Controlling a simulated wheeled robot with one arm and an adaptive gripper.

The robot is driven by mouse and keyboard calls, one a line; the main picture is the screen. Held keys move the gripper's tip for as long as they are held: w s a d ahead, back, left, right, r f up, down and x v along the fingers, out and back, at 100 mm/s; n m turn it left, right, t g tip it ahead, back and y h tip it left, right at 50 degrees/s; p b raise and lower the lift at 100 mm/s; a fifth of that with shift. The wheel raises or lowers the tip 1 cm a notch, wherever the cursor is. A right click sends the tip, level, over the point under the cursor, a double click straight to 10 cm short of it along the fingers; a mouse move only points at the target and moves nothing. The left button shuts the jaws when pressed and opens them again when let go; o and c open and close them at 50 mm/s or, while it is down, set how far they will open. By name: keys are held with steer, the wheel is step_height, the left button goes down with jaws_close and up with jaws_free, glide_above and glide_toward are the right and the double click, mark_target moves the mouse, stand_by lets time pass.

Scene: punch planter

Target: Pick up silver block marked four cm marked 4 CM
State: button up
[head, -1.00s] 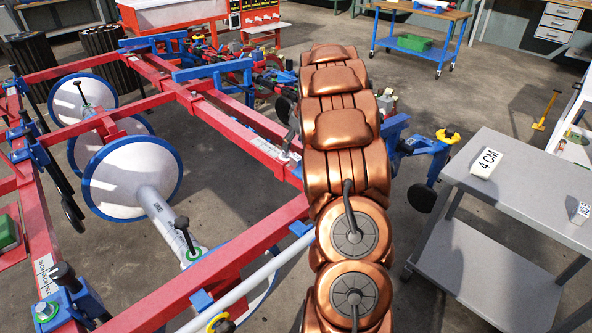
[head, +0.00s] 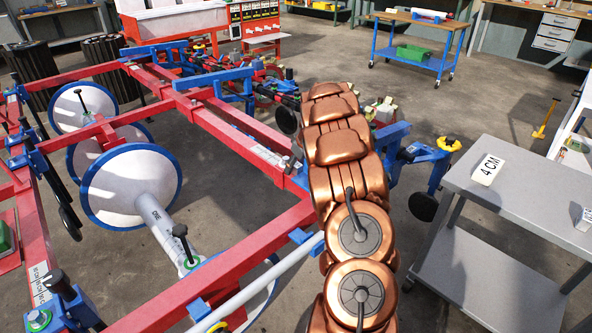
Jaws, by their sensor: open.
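The pale silver-white block marked 4 CM (head: 488,171) lies on the top of a grey metal cart (head: 535,198) at the right, near the cart's far left corner. My copper-coloured arm reaches forward through the middle of the picture, to the left of the cart and apart from the block. My gripper is not visible; the arm's far end hides whatever is beyond it.
A second small pale block (head: 585,219) sits at the cart's right side. A red and blue planter frame (head: 250,235) with white discs fills the left, close to my arm. A blue workbench (head: 412,50) stands at the back. Bare floor lies between the cart and the bench.

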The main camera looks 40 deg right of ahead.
steer(key=shift+c, duration=0.3)
jaws_close()
stand_by(0.3)
